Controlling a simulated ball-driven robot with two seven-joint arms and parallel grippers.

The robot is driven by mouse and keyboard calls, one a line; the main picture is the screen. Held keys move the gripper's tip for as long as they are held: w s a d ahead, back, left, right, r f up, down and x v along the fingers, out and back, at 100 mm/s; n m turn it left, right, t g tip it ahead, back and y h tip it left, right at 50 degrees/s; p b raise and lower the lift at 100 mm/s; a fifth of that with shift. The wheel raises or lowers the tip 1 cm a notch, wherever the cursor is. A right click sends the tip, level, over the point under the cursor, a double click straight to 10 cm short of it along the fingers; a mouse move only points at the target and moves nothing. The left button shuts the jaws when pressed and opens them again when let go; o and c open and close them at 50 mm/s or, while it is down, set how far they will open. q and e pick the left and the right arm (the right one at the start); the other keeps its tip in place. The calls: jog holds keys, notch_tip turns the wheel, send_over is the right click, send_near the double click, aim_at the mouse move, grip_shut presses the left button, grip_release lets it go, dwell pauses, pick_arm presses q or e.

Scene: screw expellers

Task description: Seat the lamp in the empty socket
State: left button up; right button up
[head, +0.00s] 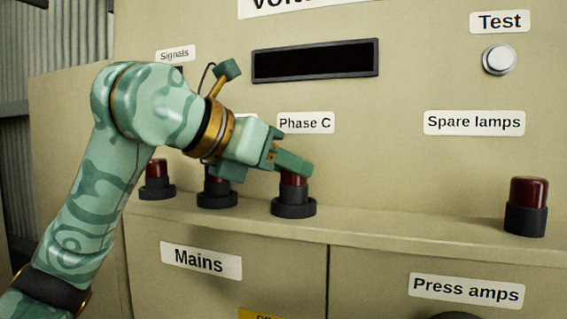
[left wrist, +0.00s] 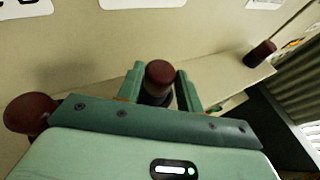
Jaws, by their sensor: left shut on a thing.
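The dark red lamp (head: 292,179) under the Phase C label sits upright in or just over a black socket (head: 293,208) on the ledge. My left gripper (head: 293,166) is shut on this lamp from the left, its fingers at the upper part. In the left wrist view the lamp's round top (left wrist: 159,72) shows between the two green fingers, with a dark part below it. I cannot tell how deep the lamp sits. Red lamps stand in sockets to the left (head: 157,170) and behind my gripper (head: 215,187); the gripper partly hides that one. My right gripper is not in view.
A red lamp in a black holder (head: 528,200) stands at the right under the Spare lamps label (head: 474,122). The ledge (head: 410,228) is clear between it and Phase C. The upright panel with a dark display (head: 315,63) and Test button (head: 499,60) rises close behind.

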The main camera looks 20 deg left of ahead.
pick_arm(q)
jog(key=shift+f, duration=0.25)
jog(key=o, duration=0.7)
jog(key=shift+v, duration=5.5)
